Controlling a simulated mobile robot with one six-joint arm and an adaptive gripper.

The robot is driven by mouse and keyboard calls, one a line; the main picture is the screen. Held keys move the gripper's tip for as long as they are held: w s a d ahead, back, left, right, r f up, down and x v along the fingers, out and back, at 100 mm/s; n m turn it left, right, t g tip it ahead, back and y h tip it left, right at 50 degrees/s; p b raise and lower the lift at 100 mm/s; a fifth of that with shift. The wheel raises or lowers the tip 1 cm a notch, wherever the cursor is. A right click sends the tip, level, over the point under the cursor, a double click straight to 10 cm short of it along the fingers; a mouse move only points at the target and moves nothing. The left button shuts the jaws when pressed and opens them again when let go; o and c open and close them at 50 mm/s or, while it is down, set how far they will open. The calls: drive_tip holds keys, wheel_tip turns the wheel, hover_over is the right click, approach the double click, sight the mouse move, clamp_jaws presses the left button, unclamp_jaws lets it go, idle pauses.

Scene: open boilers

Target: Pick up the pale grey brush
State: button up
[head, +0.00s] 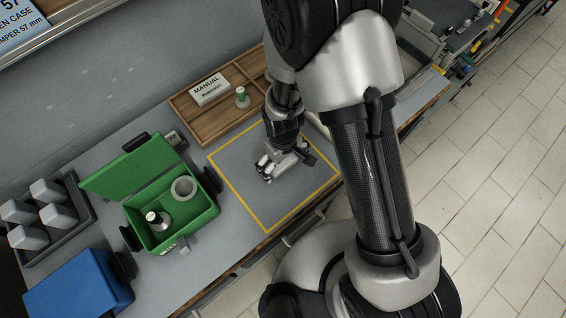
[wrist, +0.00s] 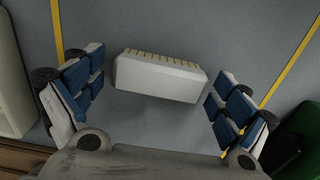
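The pale grey brush (wrist: 158,80) shows in the wrist view as a pale block with a row of small yellowish tufts along its far edge. It lies over the grey surface inside the yellow outline, between the two fingers of my gripper (wrist: 160,98). My gripper is open, with blue pads on both sides of the brush and a gap on each side. In the head view my gripper (head: 284,164) points down over the yellow-outlined area (head: 240,190). I cannot pick the brush out clearly there, as the gripper covers that spot.
An open green case (head: 185,236) holding a ring and a small knob stands left of the outline, with a blue box (head: 78,284) nearer. A wooden tray (head: 190,127) with a MANUAL box (head: 210,90) lies behind. A pale object (wrist: 14,85) is at the wrist view's left.

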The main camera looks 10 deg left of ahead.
drive_tip(key=c, duration=0.9)
drive_tip(key=shift+r, duration=0.1)
